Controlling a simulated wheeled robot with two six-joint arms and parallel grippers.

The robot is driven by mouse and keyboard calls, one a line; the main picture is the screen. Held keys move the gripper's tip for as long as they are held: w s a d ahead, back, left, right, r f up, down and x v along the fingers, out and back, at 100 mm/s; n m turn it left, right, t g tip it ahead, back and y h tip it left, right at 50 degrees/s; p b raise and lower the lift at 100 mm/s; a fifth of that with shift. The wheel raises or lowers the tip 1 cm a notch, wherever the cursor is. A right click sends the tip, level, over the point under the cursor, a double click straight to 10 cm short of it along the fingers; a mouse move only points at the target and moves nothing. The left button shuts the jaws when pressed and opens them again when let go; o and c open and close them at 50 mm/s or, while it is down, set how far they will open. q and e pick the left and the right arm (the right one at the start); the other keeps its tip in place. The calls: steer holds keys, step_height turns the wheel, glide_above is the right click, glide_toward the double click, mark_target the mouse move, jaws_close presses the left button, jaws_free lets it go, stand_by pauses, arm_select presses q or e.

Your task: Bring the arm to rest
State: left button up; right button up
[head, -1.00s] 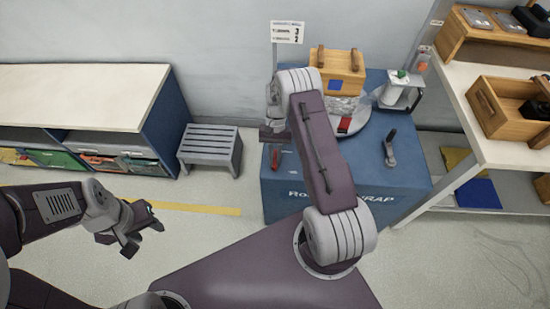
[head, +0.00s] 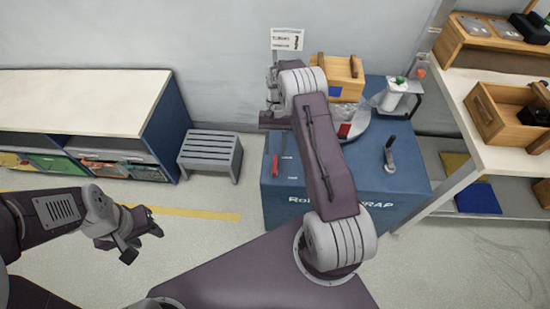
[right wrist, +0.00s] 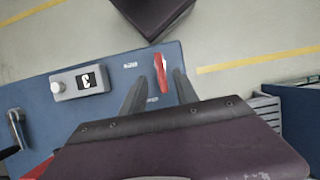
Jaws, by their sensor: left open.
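My right arm reaches over the blue wrapping station (head: 410,178). Its gripper (head: 273,122) hangs above the station's left side, its fingertips hard to make out in the head view. In the right wrist view my right gripper's (right wrist: 159,80) two grey fingers stand apart with nothing held. A red-handled tool (right wrist: 160,72) shows between and beyond them; it also shows in the head view (head: 275,165), on the station's left part. My left gripper (head: 142,245) is open and empty over the floor at the left.
A wooden crate (head: 345,72), a white dispenser (head: 393,96) and a dark-handled lever (head: 390,155) are on the station. A grey stool (head: 210,148) and a long bench (head: 80,100) stand left. A shelf (head: 500,125) with a wooden box stands right.

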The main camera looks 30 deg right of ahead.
steer(key=shift+v, duration=0.75)
